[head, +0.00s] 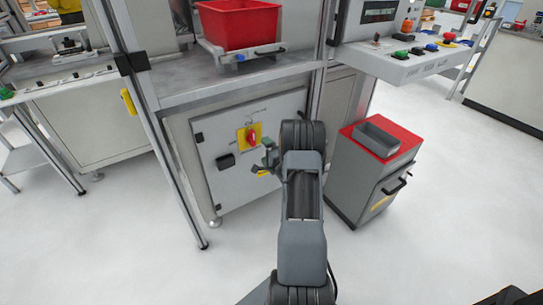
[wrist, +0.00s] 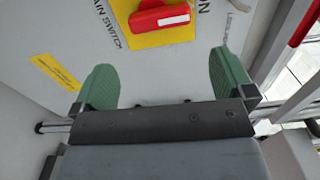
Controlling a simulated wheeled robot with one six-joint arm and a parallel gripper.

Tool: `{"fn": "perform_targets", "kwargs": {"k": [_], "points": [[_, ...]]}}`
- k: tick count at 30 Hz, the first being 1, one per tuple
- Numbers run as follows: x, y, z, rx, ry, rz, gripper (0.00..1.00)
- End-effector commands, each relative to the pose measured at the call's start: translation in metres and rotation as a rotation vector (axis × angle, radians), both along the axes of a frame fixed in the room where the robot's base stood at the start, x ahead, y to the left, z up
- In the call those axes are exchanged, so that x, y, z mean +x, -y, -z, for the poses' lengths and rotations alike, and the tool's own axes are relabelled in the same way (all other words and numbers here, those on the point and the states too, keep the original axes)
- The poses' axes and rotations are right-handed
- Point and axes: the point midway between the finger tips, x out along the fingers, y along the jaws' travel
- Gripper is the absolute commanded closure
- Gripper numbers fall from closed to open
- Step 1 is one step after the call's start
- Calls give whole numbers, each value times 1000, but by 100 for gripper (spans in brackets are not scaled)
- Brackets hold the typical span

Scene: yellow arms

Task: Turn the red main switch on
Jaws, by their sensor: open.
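The red main switch (head: 251,137) is a red rotary handle on a yellow plate, on the front of a grey cabinet (head: 216,172). In the head view my gripper (head: 264,158) is just below and right of it, in front of the cabinet. In the wrist view the red handle (wrist: 160,17) lies about level across its yellow plate (wrist: 165,40) at the top, partly cut off by the frame edge. The green fingers of my gripper (wrist: 170,85) are spread wide, empty and apart from the handle. Lettering "SWITCH" and "ON" shows beside the plate.
A red bin (head: 240,24) sits on the bench above the cabinet. A grey drawer unit (head: 352,180) with a red top and grey tray (head: 377,138) stands to the right. A metal frame post (head: 165,150) stands left of the cabinet. The floor in front is clear.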

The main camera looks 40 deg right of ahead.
Motion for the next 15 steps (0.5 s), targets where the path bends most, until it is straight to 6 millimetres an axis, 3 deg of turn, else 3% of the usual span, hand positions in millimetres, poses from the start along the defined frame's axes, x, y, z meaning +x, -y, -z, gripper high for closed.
{"fn": "perform_targets", "kwargs": {"k": [6,15], "points": [[-31,-4,-1,1,-1,2,0],[-44,-6,0,1,0,-1,0]]}}
